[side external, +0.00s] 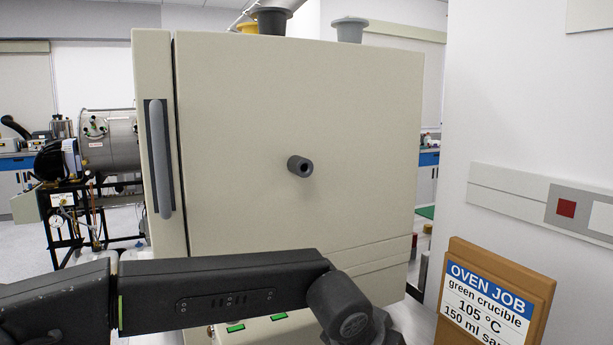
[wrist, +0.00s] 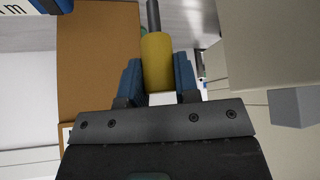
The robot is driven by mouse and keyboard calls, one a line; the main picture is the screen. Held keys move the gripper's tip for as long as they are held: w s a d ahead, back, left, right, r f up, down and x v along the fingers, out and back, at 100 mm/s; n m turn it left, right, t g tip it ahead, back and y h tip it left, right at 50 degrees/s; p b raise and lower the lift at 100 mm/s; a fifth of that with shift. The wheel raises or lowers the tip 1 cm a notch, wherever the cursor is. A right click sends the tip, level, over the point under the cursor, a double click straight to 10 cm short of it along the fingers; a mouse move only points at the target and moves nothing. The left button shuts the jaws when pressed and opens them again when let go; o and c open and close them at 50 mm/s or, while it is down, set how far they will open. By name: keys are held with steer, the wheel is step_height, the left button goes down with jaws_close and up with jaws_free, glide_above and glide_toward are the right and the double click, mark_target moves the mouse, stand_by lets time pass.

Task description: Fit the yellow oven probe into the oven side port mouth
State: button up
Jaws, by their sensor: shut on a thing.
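The yellow oven probe (wrist: 157,62) is between the two blue fingers of my gripper (wrist: 158,80) in the wrist view, and the gripper is shut on it. Its thin grey rod (wrist: 153,16) points to the top of that view, away from the gripper. The oven side port mouth (side external: 300,166) is a short dark grey tube with a round hole, sticking out of the beige oven's side wall (side external: 300,100) in the side external view. My gripper and the probe are out of sight in the side external view, where only my arm shows low in front of the oven.
A brown board with an "OVEN JOB" sign (side external: 490,300) stands at the lower right. Yellow, dark and grey flared parts (side external: 271,20) are on top of the oven. The oven door handle (side external: 159,158) is at the left. The space before the port looks clear.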

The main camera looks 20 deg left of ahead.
steer(key=shift+w+r+m, duration=0.15)
steer(key=shift+r+m, duration=0.25)
steer(key=shift+r, duration=0.05)
steer(key=a+r+m+t+y, duration=0.2)
steer(key=r+m+t, duration=0.3)
steer(key=r, duration=0.7)
steer(key=w+a+r+m+t+y, duration=0.1)
steer(key=r+m+t+y, duration=0.3)
steer(key=r, duration=0.8)
steer(key=a+m+t, duration=0.1)
steer(key=m, duration=0.1)
steer(key=shift+w+a+m+t, duration=0.3)
steer(key=shift+a+t, duration=0.1)
steer(key=shift+w+a, duration=2.05)
steer(key=shift+w+a, duration=0.25)
steer(key=shift+w, duration=0.05)
